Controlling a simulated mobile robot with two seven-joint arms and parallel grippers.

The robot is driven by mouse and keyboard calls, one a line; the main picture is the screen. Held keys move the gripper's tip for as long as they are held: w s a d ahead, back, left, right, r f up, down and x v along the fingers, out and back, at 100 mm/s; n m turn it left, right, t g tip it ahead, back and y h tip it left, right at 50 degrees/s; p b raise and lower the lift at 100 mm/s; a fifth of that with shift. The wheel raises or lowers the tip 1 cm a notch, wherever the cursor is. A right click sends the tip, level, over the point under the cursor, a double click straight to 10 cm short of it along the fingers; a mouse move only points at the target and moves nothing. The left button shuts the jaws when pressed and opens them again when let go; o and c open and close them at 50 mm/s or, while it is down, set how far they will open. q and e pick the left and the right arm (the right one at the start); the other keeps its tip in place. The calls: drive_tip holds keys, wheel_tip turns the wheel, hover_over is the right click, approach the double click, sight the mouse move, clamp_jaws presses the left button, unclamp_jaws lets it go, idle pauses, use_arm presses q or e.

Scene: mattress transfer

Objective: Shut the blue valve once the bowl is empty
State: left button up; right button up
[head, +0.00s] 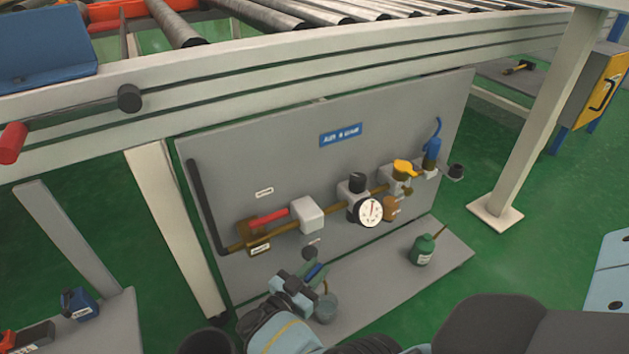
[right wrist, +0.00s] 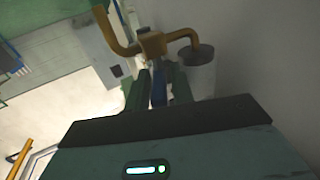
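A narrow blue handle (head: 315,271), apparently the blue valve, is low in front of the grey panel. In the right wrist view the blue handle (right wrist: 158,88) hangs below a brass fitting (right wrist: 152,44), between the dark green fingers of my right gripper (right wrist: 159,90). Whether the fingers press on it cannot be told. My right gripper also shows in the head view (head: 312,273). A small grey cup (head: 326,307) stands beside it. I cannot tell which part is the bowl or whether it is empty. My left gripper is not in view.
The grey panel (head: 240,180) carries a red lever (head: 268,218), a white block (head: 307,215), a dial gauge (head: 370,211) and a yellow valve (head: 404,167). A green oil can (head: 423,249) stands on the lower shelf. A roller conveyor (head: 300,60) passes above. A pale post (head: 535,120) stands right.

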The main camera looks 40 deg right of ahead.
drive_tip(key=shift+o, duration=0.7)
drive_tip(key=shift+w+r, duration=0.1)
drive_tip(key=shift+w, duration=0.05)
drive_tip(key=shift+a+n+t, duration=0.1)
drive_tip(key=shift+n+t, duration=0.3)
drive_tip(key=shift+t, duration=0.2)
